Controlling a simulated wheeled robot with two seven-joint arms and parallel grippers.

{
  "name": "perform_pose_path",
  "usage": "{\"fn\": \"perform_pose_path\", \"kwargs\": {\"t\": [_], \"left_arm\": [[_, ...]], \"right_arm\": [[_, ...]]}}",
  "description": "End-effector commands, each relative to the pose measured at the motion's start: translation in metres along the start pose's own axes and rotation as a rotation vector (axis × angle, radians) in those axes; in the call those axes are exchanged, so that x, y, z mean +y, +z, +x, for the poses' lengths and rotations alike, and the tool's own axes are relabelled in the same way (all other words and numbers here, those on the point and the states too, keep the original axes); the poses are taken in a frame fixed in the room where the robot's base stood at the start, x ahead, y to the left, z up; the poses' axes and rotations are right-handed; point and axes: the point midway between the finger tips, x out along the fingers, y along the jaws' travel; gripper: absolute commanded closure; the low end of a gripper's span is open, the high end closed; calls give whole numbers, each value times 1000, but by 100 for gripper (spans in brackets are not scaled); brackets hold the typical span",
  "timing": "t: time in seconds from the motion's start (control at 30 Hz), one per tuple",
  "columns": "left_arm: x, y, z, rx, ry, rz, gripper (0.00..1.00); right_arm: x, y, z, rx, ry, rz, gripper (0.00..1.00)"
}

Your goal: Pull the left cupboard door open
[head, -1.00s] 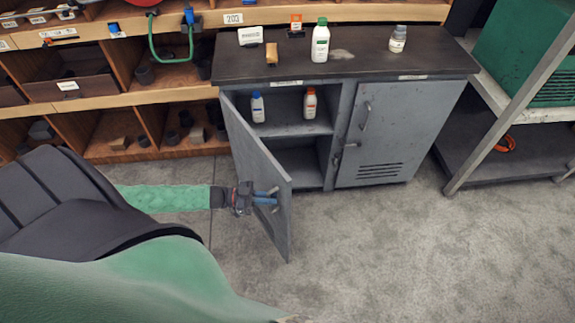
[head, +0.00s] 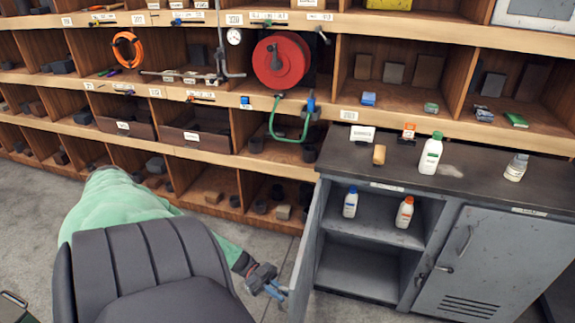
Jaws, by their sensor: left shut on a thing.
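The grey cupboard (head: 385,205) stands at the right of the head view, with a dark top. Its left door (head: 307,245) is swung wide open and seen nearly edge-on. My left gripper (head: 272,290) is at the outer part of this door, shut on its handle, which is mostly hidden by the fingers. The open compartment shows a shelf with a blue-capped bottle (head: 350,203) and an orange-capped bottle (head: 404,212). The right door (head: 470,262) is closed. My right gripper is not in view.
Wooden shelving (head: 210,130) with bins, a red hose reel (head: 281,60) and small parts fills the back.

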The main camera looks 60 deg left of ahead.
Motion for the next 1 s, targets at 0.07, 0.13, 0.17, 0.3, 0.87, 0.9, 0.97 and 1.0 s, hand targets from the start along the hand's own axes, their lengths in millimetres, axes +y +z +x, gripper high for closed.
{"fn": "perform_pose_path", "kwargs": {"t": [0.07, 0.13, 0.17, 0.3, 0.87, 0.9, 0.97, 1.0], "left_arm": [[0, 0, -2, 0, -1, 0, 100], [0, 0, -2, 0, -1, 0, 100], [0, 0, -2, 0, -1, 1, 100], [0, 0, -2, -1, -1, 1, 100], [0, 1, -6, -2, -1, 0, 71], [0, 2, -10, -3, -1, 0, 71], [0, 3, -16, -3, -1, 0, 71], [0, 3, -20, -3, 0, 1, 71]], "right_arm": [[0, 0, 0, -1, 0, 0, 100], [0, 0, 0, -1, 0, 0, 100], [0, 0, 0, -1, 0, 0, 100], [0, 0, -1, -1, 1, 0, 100], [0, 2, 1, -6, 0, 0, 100], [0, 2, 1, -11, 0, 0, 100], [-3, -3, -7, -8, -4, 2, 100], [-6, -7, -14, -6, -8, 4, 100]]}}
